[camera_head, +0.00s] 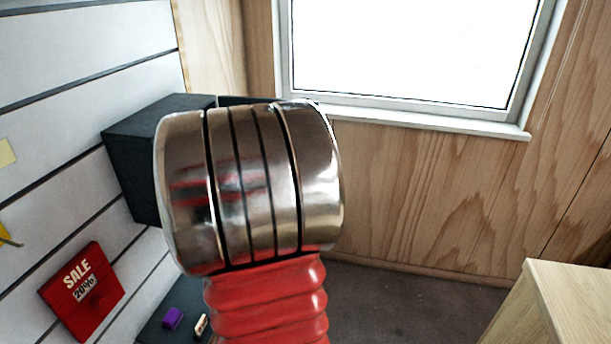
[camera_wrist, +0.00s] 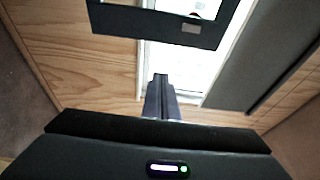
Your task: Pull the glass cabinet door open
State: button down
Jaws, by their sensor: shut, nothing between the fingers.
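A dark cabinet (camera_head: 135,165) is on the slatted wall at left in the head view, partly hidden behind my arm. A thin dark edge (camera_head: 245,100) shows beside its top, behind the arm. In the wrist view, a black frame with a see-through middle, apparently the glass door (camera_wrist: 125,20), crosses the top; a small grey patch (camera_wrist: 191,28) is on it. My gripper (camera_wrist: 160,80) is shut and empty, its fingertips below the frame in the picture and apparently apart from it. The gripper is hidden in the head view. I cannot tell how far the door stands open.
A bright window (camera_head: 415,50) is in the wood wall behind. A large dark panel (camera_wrist: 265,50) slants along the right in the wrist view. A red sale sign (camera_head: 82,290) is on the slatted wall. A wooden unit (camera_head: 570,300) stands at lower right; bare floor (camera_head: 410,305) lies left of it.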

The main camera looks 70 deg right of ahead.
jog(key=shift+s+a, duration=0.25)
jog(key=shift+a, duration=0.75)
jog(key=shift+s+a, duration=0.2)
jog(key=shift+a, duration=0.8)
